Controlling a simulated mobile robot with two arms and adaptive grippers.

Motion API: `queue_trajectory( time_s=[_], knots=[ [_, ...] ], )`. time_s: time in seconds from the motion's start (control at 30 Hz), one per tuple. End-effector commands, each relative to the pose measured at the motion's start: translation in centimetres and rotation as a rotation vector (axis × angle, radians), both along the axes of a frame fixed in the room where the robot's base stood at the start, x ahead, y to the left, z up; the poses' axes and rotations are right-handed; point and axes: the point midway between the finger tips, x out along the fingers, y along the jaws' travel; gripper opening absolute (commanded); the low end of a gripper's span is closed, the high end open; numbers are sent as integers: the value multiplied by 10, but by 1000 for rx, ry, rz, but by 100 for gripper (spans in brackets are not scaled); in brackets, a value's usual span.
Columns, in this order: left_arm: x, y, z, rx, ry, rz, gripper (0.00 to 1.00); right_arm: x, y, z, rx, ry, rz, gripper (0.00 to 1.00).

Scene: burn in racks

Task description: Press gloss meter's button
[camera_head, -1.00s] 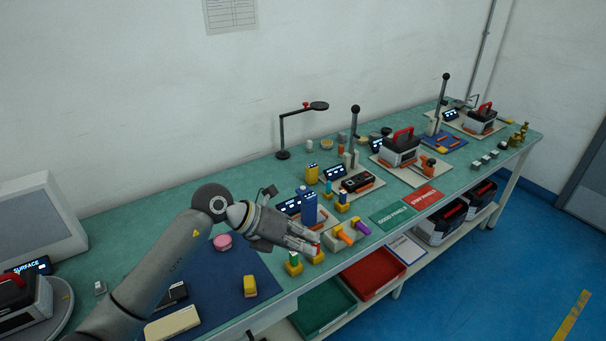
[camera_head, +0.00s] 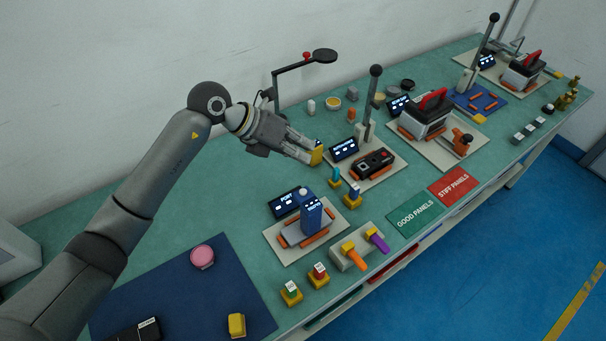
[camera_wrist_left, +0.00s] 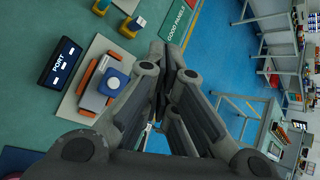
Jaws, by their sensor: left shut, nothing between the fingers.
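No readable label says which device is the gloss meter. A blue block-shaped device (camera_head: 311,216) with a pale round button (camera_head: 303,191) on top stands in a grey and orange cradle beside a dark "PORT" display (camera_head: 285,203). In the left wrist view the blue device (camera_wrist_left: 113,82) with its button is left of my fingers. A black device (camera_head: 373,164) with a red spot lies on another plate. My left gripper (camera_head: 314,157) is shut and empty, above and behind the blue device. Its fingertips overlap a yellow block (camera_head: 318,151); contact is unclear. My right gripper is out of view.
A lever stand (camera_head: 372,100) and a lamp (camera_head: 303,70) rise behind. Handled tools lie on a grey holder (camera_head: 347,257) in front, with small yellow-based stamps (camera_head: 291,292) nearby. A blue mat (camera_head: 190,295) lies front left. Green bench top is clear left of the blue device.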

Motion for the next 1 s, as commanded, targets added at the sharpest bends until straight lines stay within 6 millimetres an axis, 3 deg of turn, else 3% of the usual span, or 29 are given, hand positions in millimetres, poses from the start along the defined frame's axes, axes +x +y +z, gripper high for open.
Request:
queue_trajectory(
  time_s=[0.1, 0.23, 0.37, 0.63, 1.0],
  knots=[
    [0, 0, 0, -1, 0, -1, 0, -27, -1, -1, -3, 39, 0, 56],
    [0, 0, 0, -1, 0, -1, 0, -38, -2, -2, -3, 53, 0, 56],
    [0, 0, -3, -1, 1, 0, 0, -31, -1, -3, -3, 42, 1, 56],
    [0, -1, -27, -1, 1, 0, 0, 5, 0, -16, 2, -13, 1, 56],
    [0, 0, -79, 1, 0, 1, 0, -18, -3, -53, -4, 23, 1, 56]
  ],
)
